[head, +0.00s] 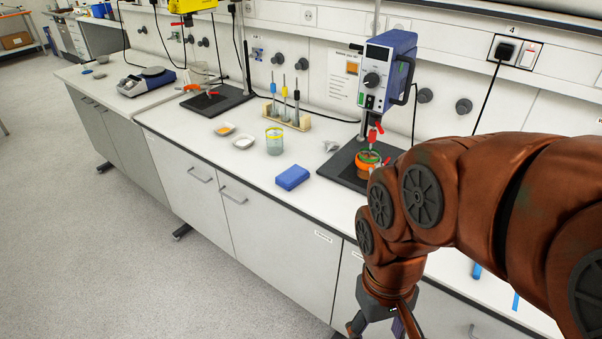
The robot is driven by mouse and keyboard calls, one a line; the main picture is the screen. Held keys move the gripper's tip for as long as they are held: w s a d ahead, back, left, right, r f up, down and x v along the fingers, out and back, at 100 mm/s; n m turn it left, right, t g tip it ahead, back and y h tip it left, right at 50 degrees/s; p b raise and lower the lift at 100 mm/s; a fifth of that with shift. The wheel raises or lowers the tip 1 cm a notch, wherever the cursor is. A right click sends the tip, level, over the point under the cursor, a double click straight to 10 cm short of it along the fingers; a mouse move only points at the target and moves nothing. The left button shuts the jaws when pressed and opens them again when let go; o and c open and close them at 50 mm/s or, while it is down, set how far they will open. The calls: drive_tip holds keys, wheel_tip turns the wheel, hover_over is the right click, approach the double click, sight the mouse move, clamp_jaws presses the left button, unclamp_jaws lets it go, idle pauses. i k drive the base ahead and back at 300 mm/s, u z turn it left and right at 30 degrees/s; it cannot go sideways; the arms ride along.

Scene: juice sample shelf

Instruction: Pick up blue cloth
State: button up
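The blue cloth (292,177) is a small, folded, block-like bundle. It lies flat on the white bench top (235,183) near the front edge, around the middle of the head view. My gripper (384,326) hangs at the bottom of the view, in front of the bench, to the right of the cloth and nearer to me. It is well apart from the cloth. Its fingertips are cut off by the bottom edge, so I cannot tell if it is open or shut. Nothing covers the cloth.
A glass beaker with a yellow rim (274,141) stands behind the cloth. Small dishes (243,142) lie to the left. The floor (110,240) is clear.

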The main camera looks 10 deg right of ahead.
sight(292, 176)
drive_tip(key=u, duration=0.25)
drive_tip(key=i, duration=0.55)
drive_tip(key=u, duration=0.55)
drive_tip(key=i, duration=0.75)
drive_tip(key=z, duration=0.05)
